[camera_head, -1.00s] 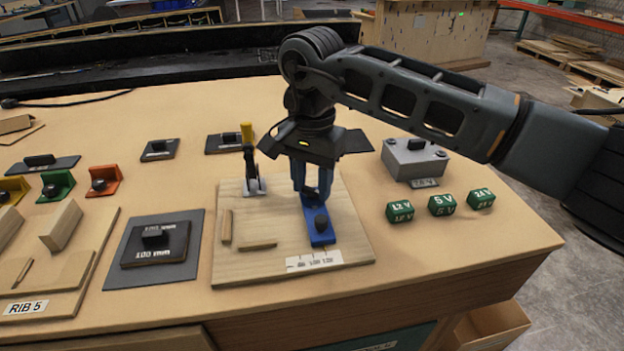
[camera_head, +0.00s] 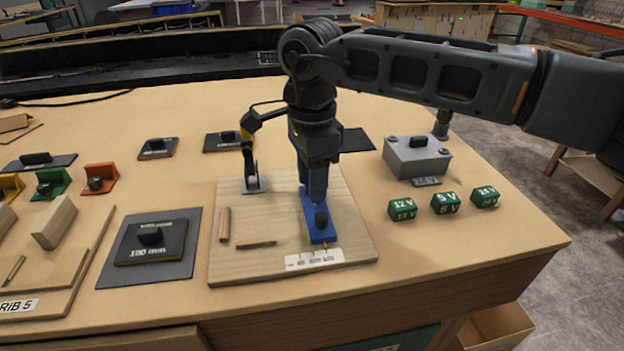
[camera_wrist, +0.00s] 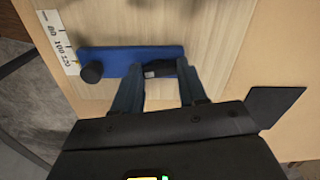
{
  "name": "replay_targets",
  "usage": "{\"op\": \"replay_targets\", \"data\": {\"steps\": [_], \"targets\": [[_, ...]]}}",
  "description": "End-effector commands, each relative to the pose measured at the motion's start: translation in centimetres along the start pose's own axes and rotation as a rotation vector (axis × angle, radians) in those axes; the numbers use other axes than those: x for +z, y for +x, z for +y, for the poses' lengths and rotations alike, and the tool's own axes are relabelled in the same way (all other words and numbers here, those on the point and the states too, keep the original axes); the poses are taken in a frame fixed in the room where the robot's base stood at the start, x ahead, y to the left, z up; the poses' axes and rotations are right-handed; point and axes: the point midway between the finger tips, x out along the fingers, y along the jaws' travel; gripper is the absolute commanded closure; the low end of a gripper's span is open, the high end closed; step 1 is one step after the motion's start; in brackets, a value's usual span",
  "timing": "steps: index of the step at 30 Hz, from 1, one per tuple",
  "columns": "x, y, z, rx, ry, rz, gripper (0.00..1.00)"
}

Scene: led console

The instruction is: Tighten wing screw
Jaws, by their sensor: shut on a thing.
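A blue stop bar (camera_head: 321,232) lies on a light wooden board (camera_head: 350,240), near a white scale label (camera_head: 313,259). A round black knob (camera_head: 321,219) stands at its near end. In the wrist view the blue bar (camera_wrist: 115,58) runs across the top, with the knob (camera_wrist: 91,71) at its left end. The dark wing screw (camera_wrist: 159,69) sits on the bar between the two fingertips. My gripper (camera_wrist: 161,74) is shut on this wing screw, pointing down. In the head view my gripper (camera_head: 316,196) hides the wing screw.
A toggle clamp (camera_head: 251,178) stands left of my gripper, its yellow handle partly covered. Loose wooden strips (camera_head: 224,224) lie on the board. A grey box (camera_head: 416,158) and green voltage blocks (camera_head: 445,203) are to the right. A dark plate (camera_head: 152,250) lies left.

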Motion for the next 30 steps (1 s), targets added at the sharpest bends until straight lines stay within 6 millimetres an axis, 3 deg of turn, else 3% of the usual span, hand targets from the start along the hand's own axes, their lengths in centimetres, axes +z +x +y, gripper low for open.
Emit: {"op": "replay_targets", "data": {"steps": [12,28,29,30], "targets": [[-0.11,-0.2,-0.06,-0.002,0.182,0.002,0.89],[-0.12,-0.32,-0.11,-0.004,0.205,0.001,0.89],[-0.12,-0.32,-0.11,-0.004,0.205,0.001,0.56],[-0.12,-0.31,-0.11,-0.004,0.205,0.001,0.53]]}}
